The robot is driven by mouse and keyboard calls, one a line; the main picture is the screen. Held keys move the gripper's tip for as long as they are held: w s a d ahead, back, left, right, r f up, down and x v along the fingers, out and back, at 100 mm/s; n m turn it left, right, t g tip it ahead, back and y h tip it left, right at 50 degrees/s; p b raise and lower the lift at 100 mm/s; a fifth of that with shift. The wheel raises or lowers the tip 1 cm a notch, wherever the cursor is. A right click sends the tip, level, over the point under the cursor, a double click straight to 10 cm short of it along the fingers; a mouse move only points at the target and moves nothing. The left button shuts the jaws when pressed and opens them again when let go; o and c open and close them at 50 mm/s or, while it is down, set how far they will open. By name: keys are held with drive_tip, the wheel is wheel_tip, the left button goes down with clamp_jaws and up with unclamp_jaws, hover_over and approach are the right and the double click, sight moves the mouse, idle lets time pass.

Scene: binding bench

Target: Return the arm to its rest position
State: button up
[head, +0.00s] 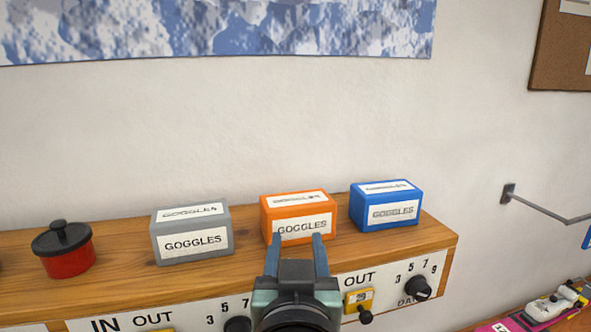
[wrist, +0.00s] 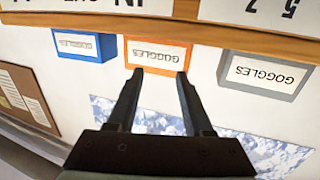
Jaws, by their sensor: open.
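My gripper (head: 298,242) is in the lower middle of the head view, its two fingers apart with nothing between them. It appears in front of the orange goggles box (head: 298,215), overlapping the box's lower front edge in the picture; whether it touches I cannot tell. In the wrist view, which is upside down, the open fingers (wrist: 155,78) point toward the same orange box (wrist: 158,55).
A wooden shelf (head: 125,283) holds the orange box, a grey goggles box (head: 192,233), a blue goggles box (head: 386,205) and a red pot (head: 65,250) with a black lid. Knobs (head: 418,287) line its front panel. A metal wall rod (head: 540,207) juts out at right.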

drive_tip(key=s+r+t, duration=0.5)
drive_tip(key=s+r, duration=0.1)
drive_tip(key=r, duration=0.6)
drive_tip(key=s+r+t, duration=0.5)
drive_tip(key=s+r, duration=0.2)
drive_tip(key=r, duration=0.6)
drive_tip(key=shift+s+d, duration=0.1)
drive_tip(key=shift+s, duration=0.05)
